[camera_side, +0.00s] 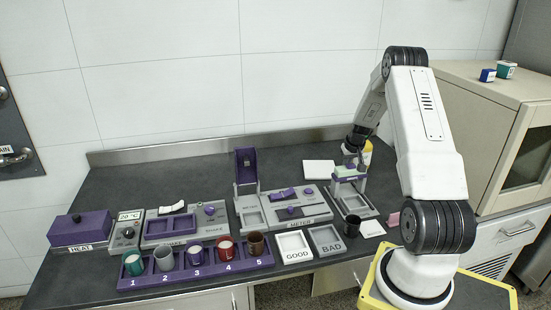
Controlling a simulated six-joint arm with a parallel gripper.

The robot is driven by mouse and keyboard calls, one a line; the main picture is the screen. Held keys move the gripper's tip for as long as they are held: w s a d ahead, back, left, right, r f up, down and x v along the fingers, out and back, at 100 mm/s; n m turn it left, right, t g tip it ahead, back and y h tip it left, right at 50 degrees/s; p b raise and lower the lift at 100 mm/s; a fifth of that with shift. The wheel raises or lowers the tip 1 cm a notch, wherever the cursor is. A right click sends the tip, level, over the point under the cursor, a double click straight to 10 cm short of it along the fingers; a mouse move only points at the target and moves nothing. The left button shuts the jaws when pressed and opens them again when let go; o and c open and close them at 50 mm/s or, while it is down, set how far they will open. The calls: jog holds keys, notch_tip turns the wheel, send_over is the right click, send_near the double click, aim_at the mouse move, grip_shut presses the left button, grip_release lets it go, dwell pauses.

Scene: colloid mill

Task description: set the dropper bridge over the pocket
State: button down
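A small stand-like frame with a pale green and lilac top (349,173), which looks like the dropper bridge, stands at the right of the bench. It is over the back part of a grey tray-like base (357,206), which may hold the pocket. My gripper (351,158) points down right at the top of this frame. The fingers are dark and very small here, so I cannot tell whether they touch or grip it. The frame's feet and any pocket beneath it are too small to make out clearly.
A dark cup (352,226) stands at the tray's front. The GOOD tray (294,247) and BAD tray (326,240) lie left of it. The METER unit (290,207) has a raised purple lid (246,165). A purple rack (140,283) holds several cups. A yellow-and-white container (366,153) stands behind my gripper.

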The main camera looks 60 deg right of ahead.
aim_at(352, 179)
jog(key=s+a, duration=0.4)
jog(key=shift+s+a, duration=0.2)
jog(key=shift+s, duration=0.05)
jog(key=shift+a, duration=0.1)
jog(key=shift+s+a+f, duration=0.1)
dwell(0.3)
jog(key=shift+w+d, duration=1.6)
jog(key=shift+d, duration=0.1)
jog(key=v, duration=1)
jog(key=shift+s+a, duration=0.1)
jog(key=shift+a, duration=0.05)
